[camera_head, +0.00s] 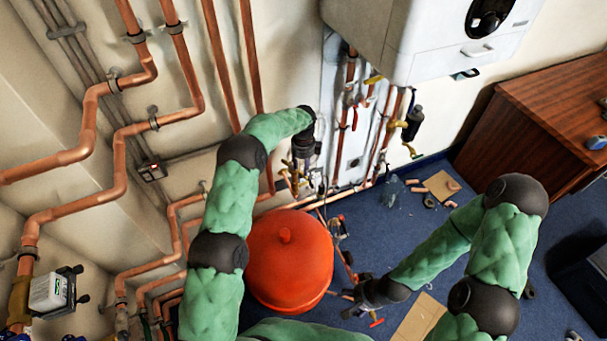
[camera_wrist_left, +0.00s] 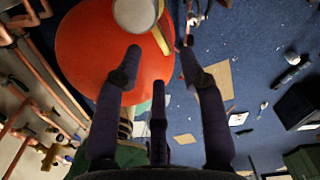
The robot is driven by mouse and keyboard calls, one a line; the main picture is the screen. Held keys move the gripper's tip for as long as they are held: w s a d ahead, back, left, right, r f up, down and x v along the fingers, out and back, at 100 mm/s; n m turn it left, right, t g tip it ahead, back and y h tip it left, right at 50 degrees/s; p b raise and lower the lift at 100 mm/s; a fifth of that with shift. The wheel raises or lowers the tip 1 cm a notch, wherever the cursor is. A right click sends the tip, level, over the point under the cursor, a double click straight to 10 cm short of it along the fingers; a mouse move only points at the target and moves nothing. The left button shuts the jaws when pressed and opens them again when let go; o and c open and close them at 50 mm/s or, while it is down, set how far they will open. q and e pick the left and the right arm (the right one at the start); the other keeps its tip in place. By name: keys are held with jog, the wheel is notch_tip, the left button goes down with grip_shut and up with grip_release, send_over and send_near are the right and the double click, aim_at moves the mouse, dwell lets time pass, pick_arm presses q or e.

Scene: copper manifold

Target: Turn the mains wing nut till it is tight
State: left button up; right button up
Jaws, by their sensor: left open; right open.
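My left gripper (camera_head: 305,172) points down beside the copper pipework under the white boiler. In the left wrist view its dark fingers (camera_wrist_left: 160,62) are spread open with nothing between them. A round grey-white part (camera_wrist_left: 135,14) and a brass-coloured bar (camera_wrist_left: 161,38) show just beyond the fingertips, apart from them as far as I can tell. I cannot make out the mains wing nut for certain; the left hand hides part of the fittings. My right gripper (camera_head: 352,300) is open and low, near the floor right of the red vessel.
A red round vessel (camera_head: 289,262) stands below the left hand. The white boiler (camera_head: 425,35) hangs above right, with valves and copper pipes (camera_head: 345,130) below it. A wooden cabinet (camera_head: 545,110) stands right. Loose tools and cardboard (camera_head: 420,318) lie on the blue floor.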

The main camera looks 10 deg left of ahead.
pick_arm(q)
jog(key=shift+f+b, duration=0.55)
jog(key=shift+f, duration=1.8)
grip_shut()
